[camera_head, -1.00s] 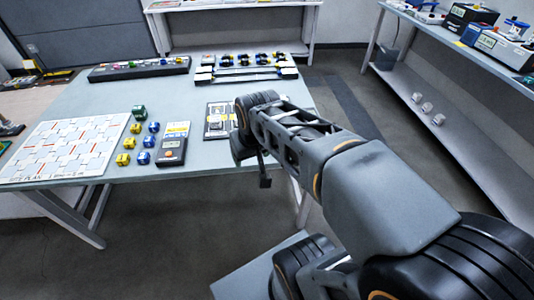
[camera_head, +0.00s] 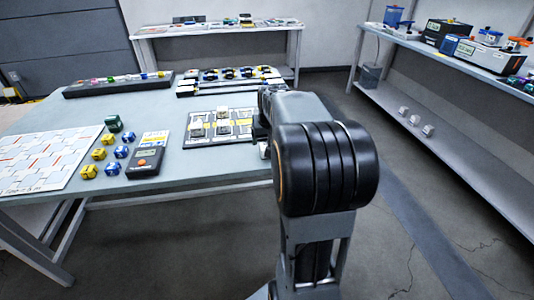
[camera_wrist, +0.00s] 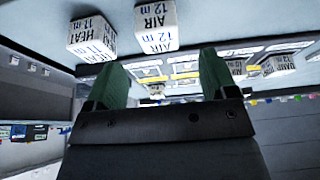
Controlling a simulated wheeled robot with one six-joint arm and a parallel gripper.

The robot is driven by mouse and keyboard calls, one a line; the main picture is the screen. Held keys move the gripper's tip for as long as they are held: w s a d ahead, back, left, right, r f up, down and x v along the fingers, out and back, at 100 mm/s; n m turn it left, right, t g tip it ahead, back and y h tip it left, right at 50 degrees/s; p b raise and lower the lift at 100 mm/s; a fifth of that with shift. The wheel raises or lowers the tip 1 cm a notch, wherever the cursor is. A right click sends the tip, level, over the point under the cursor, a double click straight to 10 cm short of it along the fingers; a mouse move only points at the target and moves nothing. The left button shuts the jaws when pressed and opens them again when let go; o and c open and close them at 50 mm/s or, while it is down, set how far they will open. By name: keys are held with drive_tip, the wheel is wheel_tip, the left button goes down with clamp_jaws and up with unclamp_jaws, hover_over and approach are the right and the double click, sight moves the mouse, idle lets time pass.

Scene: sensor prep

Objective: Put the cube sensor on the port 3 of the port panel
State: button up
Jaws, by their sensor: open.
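My gripper (camera_wrist: 162,60) is open and empty, with two green fingers apart in the wrist view. Another white cube (camera_wrist: 278,66) is at the right. In the head view, a black-framed board (camera_head: 210,148) with yellow strips carries white cubes (camera_head: 222,112). My arm hides its right edge and most of my gripper. I cannot tell whether this board is the port panel, nor which place is port 3.
A handheld meter (camera_head: 148,160) and several yellow, blue and green cubes (camera_head: 100,154) stand left of the board. A white patterned sheet (camera_head: 45,165) lies at far left. A dark strip (camera_head: 115,86) and a rack (camera_head: 230,82) line the table's back.

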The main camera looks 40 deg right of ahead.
drive_tip(key=shift+b+x, duration=0.7)
drive_tip(key=shift+x, duration=2.5)
drive_tip(key=shift+s, duration=0.15)
drive_tip(key=c, duration=1.1)
drive_tip(key=shift+r, duration=0.1)
